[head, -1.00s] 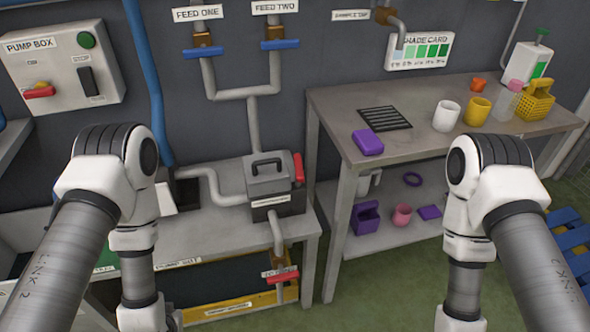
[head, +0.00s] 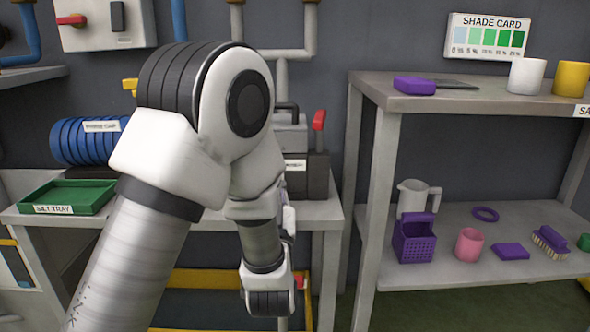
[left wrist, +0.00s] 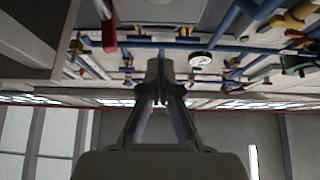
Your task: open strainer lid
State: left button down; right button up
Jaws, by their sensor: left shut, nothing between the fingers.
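The strainer (head: 318,175) is a dark grey box on the low bench, partly hidden behind my left arm in the head view. Its lighter grey lid (head: 291,137) looks shut, with a dark handle on top. A red lever (head: 319,120) stands upright at its right side. My left gripper (left wrist: 160,70) is shut and empty in the left wrist view; my arm hides its fingers in the head view. A red bar (left wrist: 109,36) shows left of the fingers in the wrist view; I cannot tell whether it is the same lever. My right gripper is not in view.
A green silt tray (head: 68,197) and a blue ribbed hose (head: 85,142) lie left of my arm. A shelf table (head: 440,104) stands at the right, with a purple block, mugs, a pitcher and a purple basket. Pipes run up the wall behind the strainer.

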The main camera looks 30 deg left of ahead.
pick_arm(q)
jog(key=shift+y, duration=0.3)
jog(key=p+x, duration=0.5)
jog(key=x, duration=0.9)
jog(key=shift+r, duration=0.1)
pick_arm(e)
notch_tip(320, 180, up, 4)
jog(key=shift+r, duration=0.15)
